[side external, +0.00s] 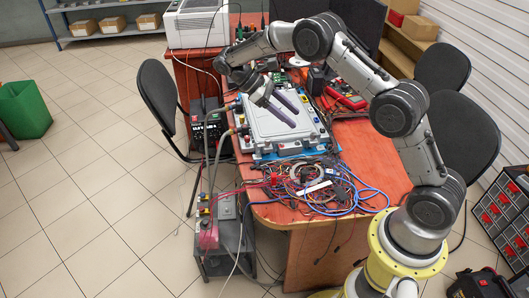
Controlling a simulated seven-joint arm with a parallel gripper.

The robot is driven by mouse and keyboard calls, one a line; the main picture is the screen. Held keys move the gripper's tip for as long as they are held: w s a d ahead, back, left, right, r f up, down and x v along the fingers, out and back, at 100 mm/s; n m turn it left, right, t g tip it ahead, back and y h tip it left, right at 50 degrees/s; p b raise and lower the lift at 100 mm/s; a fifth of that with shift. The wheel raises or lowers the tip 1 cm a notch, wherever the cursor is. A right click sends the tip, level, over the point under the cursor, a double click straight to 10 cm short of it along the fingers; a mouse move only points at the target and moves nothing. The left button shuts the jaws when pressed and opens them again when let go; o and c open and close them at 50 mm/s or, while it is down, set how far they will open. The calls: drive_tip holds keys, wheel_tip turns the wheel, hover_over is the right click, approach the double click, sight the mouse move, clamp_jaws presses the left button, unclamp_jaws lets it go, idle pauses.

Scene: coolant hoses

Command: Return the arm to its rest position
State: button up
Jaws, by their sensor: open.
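My gripper (283,110) hangs over the grey-white housing (262,127) on the red-brown table (368,160). Its two dark fingers are spread apart with nothing visible between them. I cannot tell how far above the housing they are. My arm arches over the right part of the table from its yellow base at the front. Grey hoses (216,150) run down at the left side of the housing toward a small stand (224,235). Part of the housing is hidden behind my fingers.
Tangled cables (318,185) lie on the table's front part. A white printer-like box (196,24) and dark monitor stand at the back. Black chairs (158,92) flank the table. A green bin (24,110) stands far left. The tiled floor at left is clear.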

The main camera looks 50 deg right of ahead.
drive_tip(key=s+a+r+m+t+y, duration=0.1)
drive_tip(key=s+a+r+t, duration=0.15)
drive_tip(key=s+r, duration=0.5)
drive_tip(key=s+a+r+t+y, duration=0.15)
drive_tip(key=s+r+t, duration=0.25)
drive_tip(key=r, duration=0.6)
drive_tip(key=s+a+r+m+t, duration=0.1)
drive_tip(key=s+a+t, duration=0.3)
drive_tip(key=s, duration=0.5)
drive_tip(key=s+a+f+m+t+y, duration=0.2)
drive_tip(key=s+a+f+t, duration=0.1)
drive_tip(key=s+f, duration=0.1)
drive_tip(key=shift+a+f+m, duration=0.15)
drive_tip(key=shift+f+m, duration=0.15)
drive_tip(key=shift+f, duration=0.55)
drive_tip(key=shift+t, duration=0.25)
drive_tip(key=shift+c, duration=0.3)
